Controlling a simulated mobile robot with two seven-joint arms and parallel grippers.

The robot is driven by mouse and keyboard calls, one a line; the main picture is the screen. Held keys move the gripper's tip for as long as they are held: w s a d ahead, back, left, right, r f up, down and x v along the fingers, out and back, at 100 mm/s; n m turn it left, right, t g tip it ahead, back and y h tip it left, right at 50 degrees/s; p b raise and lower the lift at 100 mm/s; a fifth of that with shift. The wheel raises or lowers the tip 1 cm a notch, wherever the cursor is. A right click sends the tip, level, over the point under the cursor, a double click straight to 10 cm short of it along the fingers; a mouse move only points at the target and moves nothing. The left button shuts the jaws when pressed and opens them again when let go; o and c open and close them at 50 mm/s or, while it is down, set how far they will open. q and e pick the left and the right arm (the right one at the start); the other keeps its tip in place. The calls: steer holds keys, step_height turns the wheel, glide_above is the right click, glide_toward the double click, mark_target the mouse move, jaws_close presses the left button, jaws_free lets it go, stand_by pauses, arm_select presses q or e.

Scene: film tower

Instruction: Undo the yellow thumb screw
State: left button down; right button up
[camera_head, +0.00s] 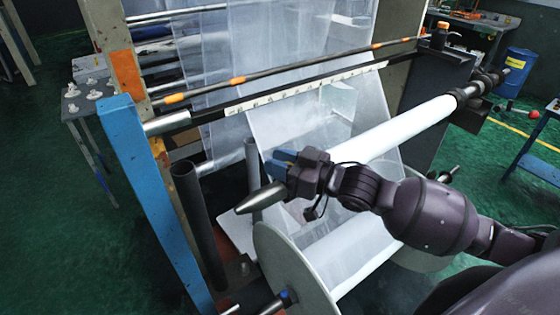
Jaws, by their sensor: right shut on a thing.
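My right gripper (279,162), with blue fingertips, is near the left end of the white film roll's shaft (262,197), which ends in a bare metal cone. The gripper body covers part of the shaft there. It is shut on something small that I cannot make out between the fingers. No yellow thumb screw shows clearly; if one is at this end, the gripper hides it. The white roll (400,127) runs from behind my gripper up to the right. My left gripper is not in view.
A blue post (150,195) and a dark upright tube (195,215) stand left of my gripper. A large spool with a pale round flange (283,275) lies below. A grey table (85,103) with small white parts is at left. The green floor at left is mostly clear.

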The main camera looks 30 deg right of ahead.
steer(key=shift+y, duration=0.3)
stand_by(0.4)
steer(key=o, duration=0.9)
steer(key=shift+s, duration=0.1)
steer(key=b+v, duration=0.1)
steer(key=v, duration=0.9)
steer(key=shift+s+d+r+b, duration=0.1)
steer(key=shift+s+d+b, duration=0.15)
steer(key=shift+b, duration=0.1)
